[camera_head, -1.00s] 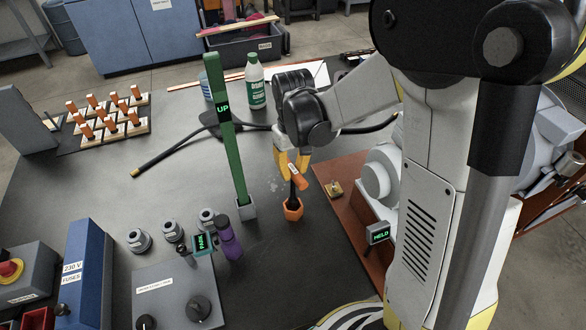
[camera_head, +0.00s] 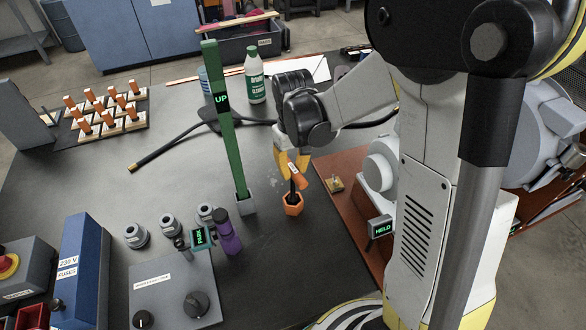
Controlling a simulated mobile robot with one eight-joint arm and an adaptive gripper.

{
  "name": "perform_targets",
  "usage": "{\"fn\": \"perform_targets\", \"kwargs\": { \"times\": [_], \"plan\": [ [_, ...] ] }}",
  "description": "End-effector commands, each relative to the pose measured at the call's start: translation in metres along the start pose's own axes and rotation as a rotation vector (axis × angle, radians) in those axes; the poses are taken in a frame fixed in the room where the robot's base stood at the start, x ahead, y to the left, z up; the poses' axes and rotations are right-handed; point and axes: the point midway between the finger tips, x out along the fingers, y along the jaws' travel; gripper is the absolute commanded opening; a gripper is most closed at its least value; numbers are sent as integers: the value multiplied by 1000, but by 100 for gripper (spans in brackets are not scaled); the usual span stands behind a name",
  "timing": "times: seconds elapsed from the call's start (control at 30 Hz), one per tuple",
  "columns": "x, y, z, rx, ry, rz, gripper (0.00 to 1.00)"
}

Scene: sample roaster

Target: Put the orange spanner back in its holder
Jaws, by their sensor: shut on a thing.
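The orange spanner (camera_head: 294,170) has an orange upper part with a pale label and a dark shaft below. My gripper (camera_head: 291,163) has yellow-orange fingers and is shut on the spanner's upper part, pointing down at the bench. The spanner is close to upright, its upper part leaning a little. Its dark lower end goes down into the orange six-sided holder (camera_head: 292,205) on the dark bench. I cannot tell how deep it sits in the holder.
A tall green post (camera_head: 229,130) marked UP stands just left of the holder. A purple-handled item (camera_head: 228,232) stands front left, near a PARK sign (camera_head: 199,237). A HELD sign (camera_head: 380,228) stands at right on a red-brown board (camera_head: 335,160). A white bottle (camera_head: 254,78) is behind.

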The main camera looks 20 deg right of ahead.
Motion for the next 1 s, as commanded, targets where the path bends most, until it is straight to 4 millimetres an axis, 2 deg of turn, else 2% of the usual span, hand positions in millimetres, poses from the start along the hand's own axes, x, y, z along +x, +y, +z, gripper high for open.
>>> {"fn": "perform_targets", "kwargs": {
  "times": [0.97,1.0],
  "plan": [
    [29,0,0,0,0,0,0],
    [29,0,0,0,0,0,26]
  ]
}}
